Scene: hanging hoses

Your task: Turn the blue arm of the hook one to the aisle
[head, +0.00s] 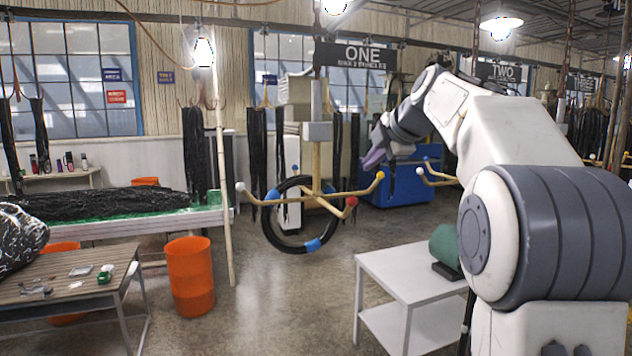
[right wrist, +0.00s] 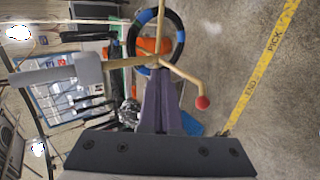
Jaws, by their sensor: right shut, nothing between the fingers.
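Hook one (head: 317,172) hangs under the black ONE sign (head: 350,55), a tan post with several arms and a grey block. In the head view one arm tip is white (head: 240,187), one yellow (head: 380,175) and one red (head: 351,201). I cannot clearly make out a blue tip on it. A black hose ring (head: 268,228) with blue bands hangs at the hook. My right gripper (head: 373,159) is shut and empty, above the yellow tip in the picture. In the right wrist view its purple fingers (right wrist: 160,103) appear beside the red-tipped arm (right wrist: 190,78); contact cannot be told. My left gripper is not in view.
A white side table (head: 400,262) stands below the right arm. Orange bins (head: 190,275) and a wooden table (head: 70,275) are at the left. Another hook (head: 437,179) is at the right. Yellow floor tape (right wrist: 262,70) shows in the right wrist view.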

